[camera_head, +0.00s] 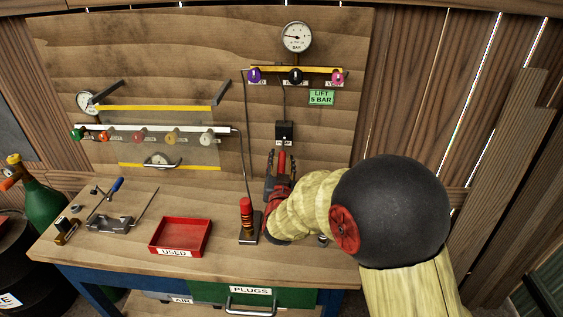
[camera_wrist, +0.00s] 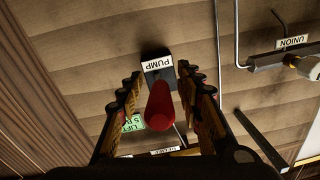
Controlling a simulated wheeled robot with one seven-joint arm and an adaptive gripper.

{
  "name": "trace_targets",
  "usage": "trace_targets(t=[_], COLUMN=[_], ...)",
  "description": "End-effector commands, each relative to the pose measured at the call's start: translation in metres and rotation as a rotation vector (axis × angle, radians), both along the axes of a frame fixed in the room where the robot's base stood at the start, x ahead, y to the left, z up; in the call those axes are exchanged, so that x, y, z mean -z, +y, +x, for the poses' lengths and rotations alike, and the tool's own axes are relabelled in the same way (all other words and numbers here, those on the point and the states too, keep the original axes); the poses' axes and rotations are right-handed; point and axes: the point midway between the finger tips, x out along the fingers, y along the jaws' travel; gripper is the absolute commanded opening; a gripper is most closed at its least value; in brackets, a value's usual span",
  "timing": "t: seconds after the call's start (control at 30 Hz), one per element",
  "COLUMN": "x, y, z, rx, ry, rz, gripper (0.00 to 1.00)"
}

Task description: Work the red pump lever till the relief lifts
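The red pump lever (camera_head: 282,163) sticks out below a black box (camera_head: 284,131) on the back panel. In the wrist view the red lever (camera_wrist: 160,105) points toward the camera, under the box labelled PUMP (camera_wrist: 157,66). My gripper (camera_head: 280,172) is around the lever. In the wrist view its fingers stand apart on both sides of the lever, with a visible gap each side. A round BAR gauge (camera_head: 296,37) sits high on the panel; its needle is too small to read surely. A green note (camera_head: 321,97) reads LIFT 5 BAR.
Purple, black and pink knobs (camera_head: 295,76) sit under the gauge. A red ringed cylinder (camera_head: 246,215) stands on the bench left of my arm. A red USED tray (camera_head: 180,237) and a vise (camera_head: 110,223) are further left. A pipe marked UNION (camera_wrist: 290,53) is right in the wrist view.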

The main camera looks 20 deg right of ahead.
Motion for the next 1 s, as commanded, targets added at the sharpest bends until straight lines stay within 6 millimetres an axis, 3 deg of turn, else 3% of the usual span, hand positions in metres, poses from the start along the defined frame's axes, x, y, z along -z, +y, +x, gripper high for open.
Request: trace_targets(t=[0.17, 0.43, 1.0], x=[0.0008, 0.0001, 0.0003], y=[-0.0032, -0.0032, -0.0032], z=[0.0103, 0.0112, 0.011], rx=[0.001, 0.0, 0.0], ry=[0.001, 0.001, 0.002], rz=[0.0, 0.0, 0.001], gripper=[0.36, 0.35, 0.03])
